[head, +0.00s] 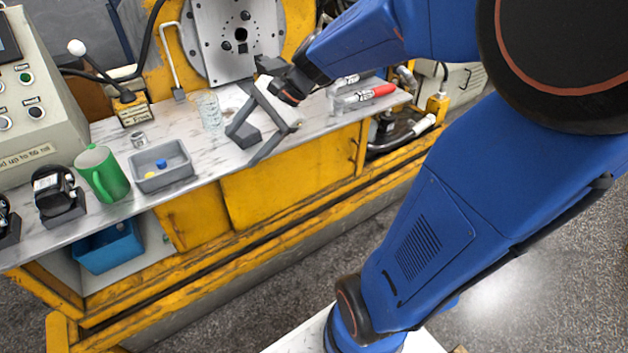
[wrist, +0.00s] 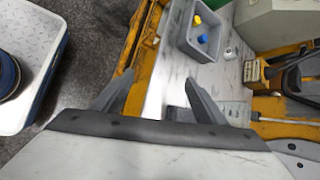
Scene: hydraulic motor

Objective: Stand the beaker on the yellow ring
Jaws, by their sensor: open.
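The clear glass beaker (head: 209,110) stands upright on the metal bench top in the head view, in front of the machine's faceplate. My gripper (head: 242,148) is over the bench to the right of the beaker and nearer the front edge, apart from it. Its two fingers are spread with nothing between them. In the wrist view my gripper (wrist: 157,88) is open over the bench's edge. I cannot pick out a yellow ring in either view.
A grey bin (head: 161,166) holds small blue and yellow pieces; a small metal part (head: 139,140) stands behind it. A green mug (head: 102,173) is farther left. Bench is clear between bin and my gripper.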

